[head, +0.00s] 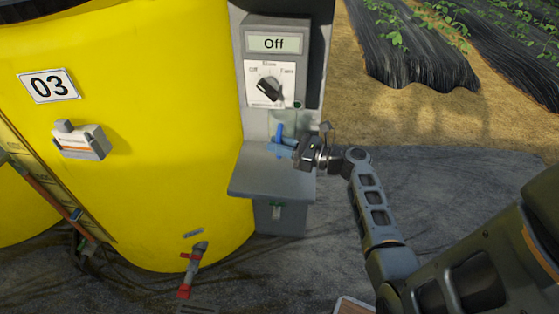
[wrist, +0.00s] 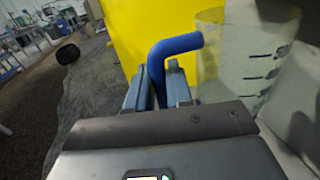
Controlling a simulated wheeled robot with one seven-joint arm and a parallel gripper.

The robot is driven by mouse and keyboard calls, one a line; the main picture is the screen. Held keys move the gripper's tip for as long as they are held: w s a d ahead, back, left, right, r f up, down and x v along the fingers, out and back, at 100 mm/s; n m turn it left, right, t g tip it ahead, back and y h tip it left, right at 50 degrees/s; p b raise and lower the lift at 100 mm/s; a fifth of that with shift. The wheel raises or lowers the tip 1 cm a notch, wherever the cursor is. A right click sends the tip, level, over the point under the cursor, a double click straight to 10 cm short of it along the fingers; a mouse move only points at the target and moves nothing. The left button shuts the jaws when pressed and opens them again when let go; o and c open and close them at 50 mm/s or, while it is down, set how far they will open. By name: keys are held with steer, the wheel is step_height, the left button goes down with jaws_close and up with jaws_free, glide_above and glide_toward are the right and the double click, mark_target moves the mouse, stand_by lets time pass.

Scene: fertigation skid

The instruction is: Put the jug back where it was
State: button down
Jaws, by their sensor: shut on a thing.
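The jug (wrist: 232,62) is clear, with dark measuring marks and a blue handle, and fills the right middle of the wrist view. In the head view its blue handle (head: 280,132) shows above the grey shelf (head: 270,170) of the control post, while its clear body is hard to make out. My gripper (head: 291,145) is shut on the blue handle. In the wrist view its two jaws (wrist: 158,88) sit on either side of the handle's lower part. I cannot tell whether the jug's base touches the shelf; my gripper hides it.
A yellow tank (head: 150,130) marked 03 stands directly left of the post. The control box (head: 275,60) above the shelf reads Off and has a black knob (head: 269,88). A tap (head: 193,262) juts from the tank's foot. Open ground lies to the right.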

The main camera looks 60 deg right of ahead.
step_height(320, 180, down, 2)
steer(key=shift+d+f, duration=0.15)
steer(key=shift+f, duration=0.05)
step_height(320, 180, down, 4)
steer(key=shift+r+b, duration=0.2)
steer(key=shift+b, duration=0.15)
steer(key=shift+w+d+f, duration=0.1)
steer(key=shift+d+f, duration=0.1)
steer(key=shift+f, duration=0.3)
steer(key=shift+f, duration=0.15)
steer(key=c, duration=1)
jaws_free()
steer(key=s, duration=0.8)
steer(key=s+d+b, duration=0.1)
steer(key=s, duration=0.3)
